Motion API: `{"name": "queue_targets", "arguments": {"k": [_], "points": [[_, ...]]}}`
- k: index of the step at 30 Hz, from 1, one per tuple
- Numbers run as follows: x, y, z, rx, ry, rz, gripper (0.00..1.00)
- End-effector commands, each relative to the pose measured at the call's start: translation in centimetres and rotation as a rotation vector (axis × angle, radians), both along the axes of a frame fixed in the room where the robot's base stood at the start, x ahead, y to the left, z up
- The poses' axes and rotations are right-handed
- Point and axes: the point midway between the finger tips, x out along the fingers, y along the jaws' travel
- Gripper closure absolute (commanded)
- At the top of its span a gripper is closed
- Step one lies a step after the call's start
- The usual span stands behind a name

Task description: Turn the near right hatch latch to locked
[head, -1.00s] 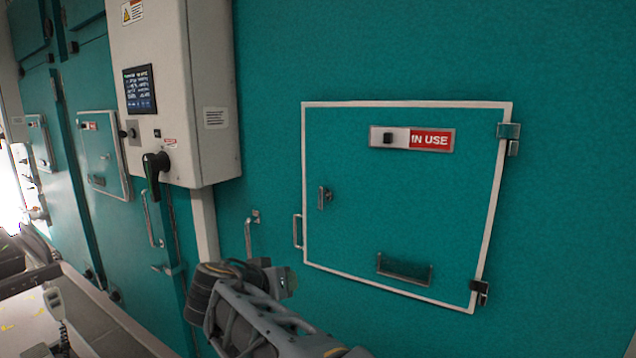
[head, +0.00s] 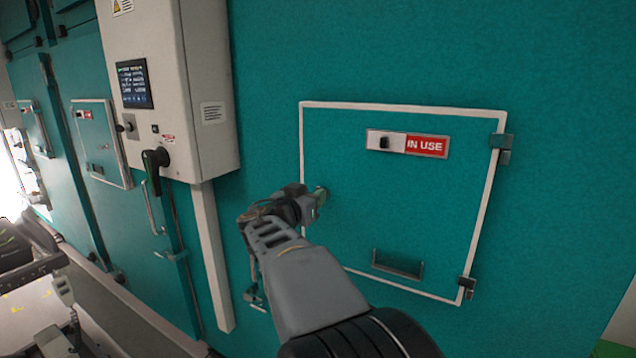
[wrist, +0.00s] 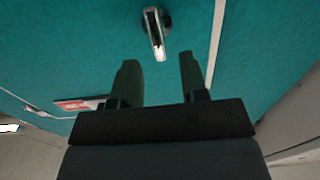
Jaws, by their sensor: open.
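The near right hatch (head: 440,220) is a teal panel with a white frame, closed in the wall. Its latch (wrist: 154,34) is a small metal lever on a dark round base, at the top of the wrist view, with the lever pointing down toward my fingers. My gripper (wrist: 160,76) is open and empty, its two fingers apart just short of the latch, with the lever end above the gap between them. In the head view my gripper (head: 318,196) is at the hatch's left side and hides the latch. I see no contact.
A slider sign reading IN USE (head: 426,146) sits high on the hatch, and a metal holder (head: 398,264) sits low on it. Hinges are at its right edge. A grey control cabinet (head: 208,90) with a black handle (head: 155,165) juts out on the left.

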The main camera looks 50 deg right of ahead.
Motion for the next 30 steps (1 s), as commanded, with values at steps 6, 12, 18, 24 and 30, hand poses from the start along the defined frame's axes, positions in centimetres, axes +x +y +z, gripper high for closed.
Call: {"name": "queue_targets", "arguments": {"k": [6,12,18,24,30], "points": [[0.6,-2.6,0.1,0.000,0.002,-0.002,0.60],[0.8,-3.4,0.0,0.001,0.001,0.000,0.60],[0.9,-3.5,-0.1,0.001,0.000,0.000,0.60],[0.8,-3.5,-0.1,0.001,0.000,0.000,0.69],[0.8,-3.5,-0.1,0.001,0.000,0.000,0.88]]}}
